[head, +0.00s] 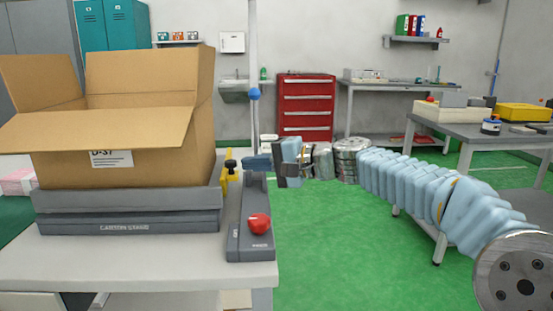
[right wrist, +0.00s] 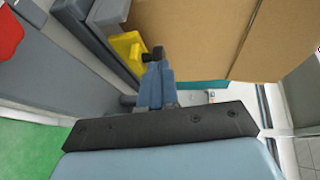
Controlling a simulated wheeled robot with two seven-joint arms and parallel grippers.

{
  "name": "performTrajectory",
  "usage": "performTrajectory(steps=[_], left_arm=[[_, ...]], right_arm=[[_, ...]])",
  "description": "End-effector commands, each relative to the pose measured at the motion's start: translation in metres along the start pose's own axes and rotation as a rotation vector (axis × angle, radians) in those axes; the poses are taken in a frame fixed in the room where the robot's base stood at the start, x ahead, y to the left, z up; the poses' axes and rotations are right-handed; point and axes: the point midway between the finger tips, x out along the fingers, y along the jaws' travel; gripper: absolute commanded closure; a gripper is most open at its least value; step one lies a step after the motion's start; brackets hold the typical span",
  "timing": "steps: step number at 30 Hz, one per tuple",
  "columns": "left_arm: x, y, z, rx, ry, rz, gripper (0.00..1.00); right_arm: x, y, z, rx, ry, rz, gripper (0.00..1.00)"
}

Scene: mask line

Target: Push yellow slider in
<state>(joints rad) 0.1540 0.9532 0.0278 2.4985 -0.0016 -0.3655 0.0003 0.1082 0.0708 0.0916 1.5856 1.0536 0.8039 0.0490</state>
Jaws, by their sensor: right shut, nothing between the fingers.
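The yellow slider (head: 225,187) sits upright at the right end of the grey device (head: 130,218) under the box, with a black knob (head: 231,166) at its top. In the right wrist view the yellow slider (right wrist: 127,48) and its black knob (right wrist: 153,54) show just beyond my fingertips. My right gripper (head: 248,162) reaches in from the right, its blue fingers shut and empty. Its tips are beside the knob; I cannot tell whether they touch. The right gripper (right wrist: 157,75) hides part of the slider's surroundings. My left gripper is not in view.
An open cardboard box (head: 135,115) stands on the grey device, close to the fingers. A grey control panel with a red button (head: 259,224) stands right of the slider, below my gripper. The white table (head: 150,275) ends just right of it; green floor lies beyond.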

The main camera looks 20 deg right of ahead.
Motion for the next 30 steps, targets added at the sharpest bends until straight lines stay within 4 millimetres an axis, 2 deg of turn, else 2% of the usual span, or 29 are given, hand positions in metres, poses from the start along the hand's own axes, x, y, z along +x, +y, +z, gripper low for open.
performTrajectory(steps=[6, 17, 24, 30], left_arm=[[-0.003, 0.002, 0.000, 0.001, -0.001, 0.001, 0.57], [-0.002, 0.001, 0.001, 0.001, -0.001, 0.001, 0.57], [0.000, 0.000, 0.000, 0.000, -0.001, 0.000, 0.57], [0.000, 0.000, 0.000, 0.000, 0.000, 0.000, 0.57]], right_arm=[[0.015, 0.000, -0.001, 0.000, 0.001, 0.000, 1.00], [0.018, 0.000, 0.000, 0.000, 0.000, 0.001, 1.00], [0.049, -0.004, 0.017, -0.001, -0.002, 0.001, 1.00], [0.055, -0.007, 0.021, 0.000, -0.002, 0.000, 1.00]])
